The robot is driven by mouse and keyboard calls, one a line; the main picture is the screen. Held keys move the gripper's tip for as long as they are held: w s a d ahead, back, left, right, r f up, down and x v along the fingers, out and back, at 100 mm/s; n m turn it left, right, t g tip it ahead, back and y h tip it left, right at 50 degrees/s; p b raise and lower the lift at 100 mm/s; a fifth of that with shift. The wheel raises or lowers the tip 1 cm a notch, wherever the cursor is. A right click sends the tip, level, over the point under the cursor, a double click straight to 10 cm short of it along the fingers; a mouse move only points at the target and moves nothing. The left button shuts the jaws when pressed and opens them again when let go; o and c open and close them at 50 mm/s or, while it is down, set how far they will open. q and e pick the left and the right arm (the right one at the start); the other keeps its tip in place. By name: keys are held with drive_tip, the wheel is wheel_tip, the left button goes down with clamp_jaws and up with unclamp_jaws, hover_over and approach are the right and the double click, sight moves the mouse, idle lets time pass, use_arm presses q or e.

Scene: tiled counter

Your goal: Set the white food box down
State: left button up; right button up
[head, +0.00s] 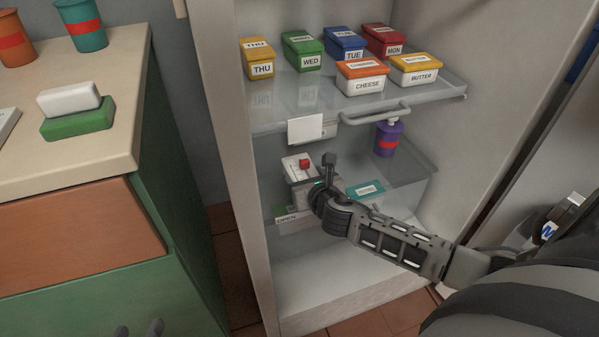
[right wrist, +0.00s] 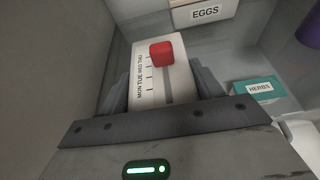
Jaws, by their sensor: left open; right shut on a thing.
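The white food box (head: 292,172) has a red slider block and sits inside the fridge at the lower glass shelf. My right gripper (head: 318,188) is shut on it. In the right wrist view the white food box (right wrist: 150,93) stands between the two dark fingers of my right gripper (right wrist: 165,85), with MON TUE WED THU printed beside the slider slot. Its underside is hidden, so I cannot tell whether it touches the shelf. My left gripper (head: 139,329) shows only its two fingertips at the bottom edge, apart and empty, by the green cabinet.
A teal HERBS box (head: 365,189) lies right of the white box, with a purple bottle (head: 388,139) behind. The upper shelf (head: 290,119) overhead holds several coloured boxes. An EGGS box (right wrist: 205,12) shows in the right wrist view. The fridge wall is close on the left.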

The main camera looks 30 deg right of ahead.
sight(299, 171)
drive_tip(key=w, duration=0.2)
drive_tip(key=w+d+b, duration=0.1)
drive_tip(key=w, duration=0.1)
drive_tip(key=shift+f+b, duration=0.55)
drive_tip(key=shift+f, duration=0.25)
drive_tip(key=o, duration=1.2)
drive_tip(key=shift+f, duration=0.1)
use_arm(q)
drive_tip(key=shift+s+d+r+t+h, duration=0.1)
drive_tip(key=shift+d+r+t+h, duration=0.25)
drive_tip(key=shift+r+t, duration=0.2)
drive_tip(key=shift+r, duration=0.1)
